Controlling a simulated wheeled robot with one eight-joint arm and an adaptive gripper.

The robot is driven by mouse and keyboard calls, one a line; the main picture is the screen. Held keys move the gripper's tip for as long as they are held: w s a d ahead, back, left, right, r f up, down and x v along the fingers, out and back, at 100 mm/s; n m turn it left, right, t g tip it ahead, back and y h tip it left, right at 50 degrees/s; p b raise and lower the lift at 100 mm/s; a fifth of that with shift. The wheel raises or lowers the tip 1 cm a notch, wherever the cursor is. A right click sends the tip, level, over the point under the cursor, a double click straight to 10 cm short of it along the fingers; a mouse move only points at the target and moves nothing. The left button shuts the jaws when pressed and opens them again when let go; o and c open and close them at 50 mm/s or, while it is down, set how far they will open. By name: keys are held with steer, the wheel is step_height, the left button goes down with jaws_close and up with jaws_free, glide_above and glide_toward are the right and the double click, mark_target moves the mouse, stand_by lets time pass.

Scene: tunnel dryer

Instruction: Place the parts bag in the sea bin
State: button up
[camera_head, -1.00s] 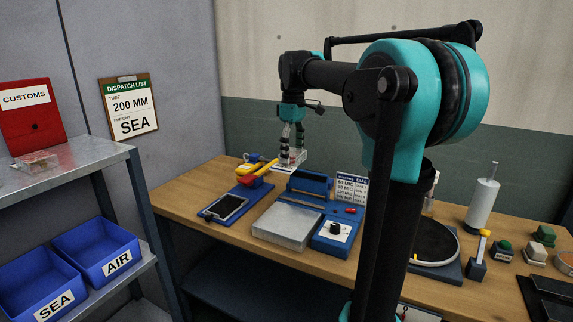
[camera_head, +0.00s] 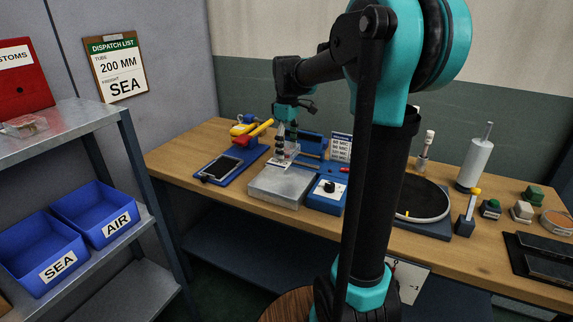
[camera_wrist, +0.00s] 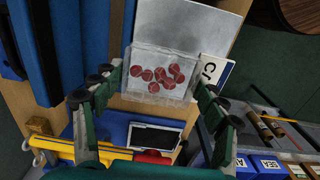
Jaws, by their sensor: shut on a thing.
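My gripper (camera_head: 280,150) is above the workbench at the back, left of the picture's middle. In the wrist view my gripper (camera_wrist: 160,80) is shut on the parts bag (camera_wrist: 160,96), a clear flat bag with several round red parts, held between the two fingers. In the head view the bag is small and partly hidden by the fingers. The sea bin (camera_head: 45,268) is a blue open tray labelled SEA on the lower shelf at the left. It looks empty and is well apart from my gripper.
The matching AIR bin (camera_head: 112,232) stands right beside the sea bin. Above them is a metal shelf (camera_head: 75,128) with a small clear packet (camera_head: 24,126). A metal plate (camera_head: 283,187), a blue device (camera_head: 326,195) and a blue stand with a dark screen (camera_head: 222,168) sit on the workbench (camera_head: 190,155).

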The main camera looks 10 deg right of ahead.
mark_target(287, 174)
steer(key=shift+f, duration=3.45)
steer(key=o, duration=1.4)
steer(key=shift+f, duration=0.15)
